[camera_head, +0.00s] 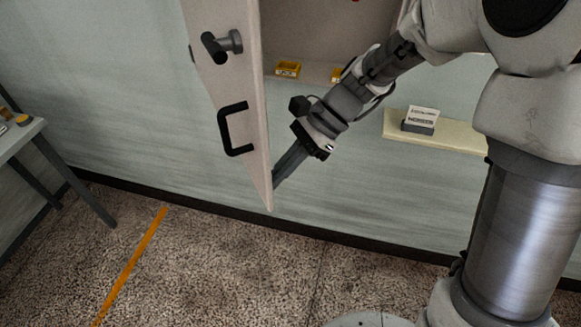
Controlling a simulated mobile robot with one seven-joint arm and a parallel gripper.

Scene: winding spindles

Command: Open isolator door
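The isolator door (222,85) is a pale beige panel hinged on its left side, and it stands swung open toward me. Its front carries a black bar handle (229,129) and, above that, a dark round-ended knob (214,46) on a grey stem. The open cabinet (325,30) shows behind and to the right of the door. My gripper (277,182) points down and left at the door's lower right edge, on the inner side. Its fingertips are partly hidden by the door edge, so I cannot tell whether they touch it or how far apart they are.
Yellow items (288,69) sit on the cabinet's bottom ledge. A pale shelf (455,138) on the wall holds a small labelled block (420,119). A table (22,135) stands at the far left. The speckled floor (220,270) is clear, with an orange line (130,265).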

